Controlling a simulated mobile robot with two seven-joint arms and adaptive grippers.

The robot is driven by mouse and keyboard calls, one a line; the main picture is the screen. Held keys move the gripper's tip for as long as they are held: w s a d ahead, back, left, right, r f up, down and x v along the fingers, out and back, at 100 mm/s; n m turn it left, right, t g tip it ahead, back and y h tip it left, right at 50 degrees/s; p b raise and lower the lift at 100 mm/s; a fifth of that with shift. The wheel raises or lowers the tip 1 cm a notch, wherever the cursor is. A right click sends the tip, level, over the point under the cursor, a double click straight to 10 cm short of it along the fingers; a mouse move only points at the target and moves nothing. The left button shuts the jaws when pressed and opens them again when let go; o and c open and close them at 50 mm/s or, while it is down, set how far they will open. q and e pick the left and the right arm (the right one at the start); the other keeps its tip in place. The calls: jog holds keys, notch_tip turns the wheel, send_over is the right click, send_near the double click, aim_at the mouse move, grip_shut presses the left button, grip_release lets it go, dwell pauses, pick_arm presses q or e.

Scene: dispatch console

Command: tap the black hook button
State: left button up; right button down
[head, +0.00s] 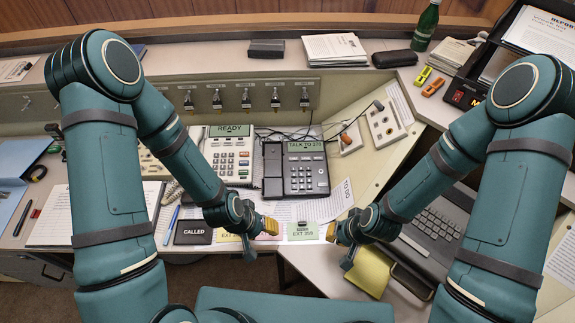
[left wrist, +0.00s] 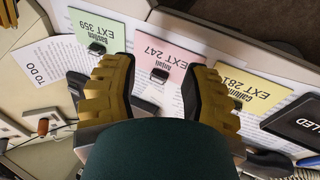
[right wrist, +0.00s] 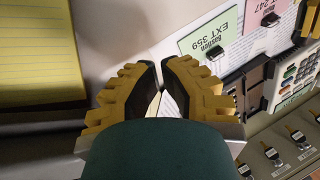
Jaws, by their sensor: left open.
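The black desk phone (head: 303,172) stands mid-console, with a lit display reading TALK TO and a dark handset (head: 272,170) at its left side. I cannot pick out a separate black hook button on it. A dark phone also shows partly at the right of the right wrist view (right wrist: 254,88). My left gripper (head: 268,227) is open and empty, above the name cards in front of the phone. My right gripper (head: 334,232) is empty, its fingertips nearly together, at the front edge right of the cards. Both are nearer to me than the phone.
A beige phone (head: 229,155) with a READY display stands left of the black one. Cards marked EXT, such as the green one (head: 303,231), and a CALLED plate (head: 193,232) line the front. A grey keyboard unit (head: 436,235) and yellow pad (head: 369,271) lie right.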

pick_arm(q)
grip_shut()
dwell(1.4)
